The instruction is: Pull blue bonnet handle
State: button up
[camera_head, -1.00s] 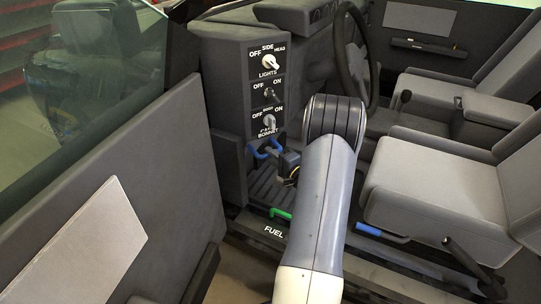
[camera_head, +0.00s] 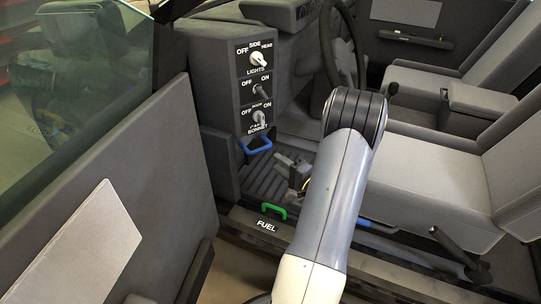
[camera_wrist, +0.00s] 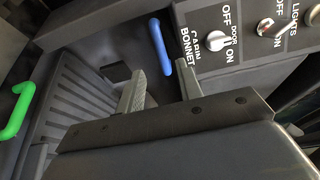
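The blue bonnet handle (camera_head: 255,146) sticks out below the "BONNET" label at the foot of the grey switch panel. In the wrist view the blue handle (camera_wrist: 160,46) lies beyond the fingertips, its lower end in line with the gap between them. My gripper (camera_head: 293,165) is to the right of the handle in the head view, apart from it. In the wrist view my gripper (camera_wrist: 158,82) is open, with nothing between its two fingers. My arm partly hides the gripper in the head view.
The switch panel (camera_head: 237,100) carries several knobs above the handle. A green fuel handle (camera_head: 273,211) is low on the sill (camera_head: 245,226). The open door (camera_head: 110,200) stands at left, the seat (camera_head: 425,180) at right. A steering wheel (camera_head: 343,50) is behind my arm.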

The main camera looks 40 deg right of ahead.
aim_at(262, 150)
jog(key=shift+s, duration=1.1)
jog(key=shift+w, duration=0.15)
dwell(0.4)
jog(key=w, duration=0.6)
jog(key=w+b, duration=0.1)
jog(key=w, duration=0.4)
jog(key=shift+w+r, duration=0.2)
jog(key=shift+w, duration=0.2)
jog(key=shift+w+d+f, duration=0.15)
jog(key=shift+w+d, duration=0.05)
jog(key=shift+w, duration=0.5)
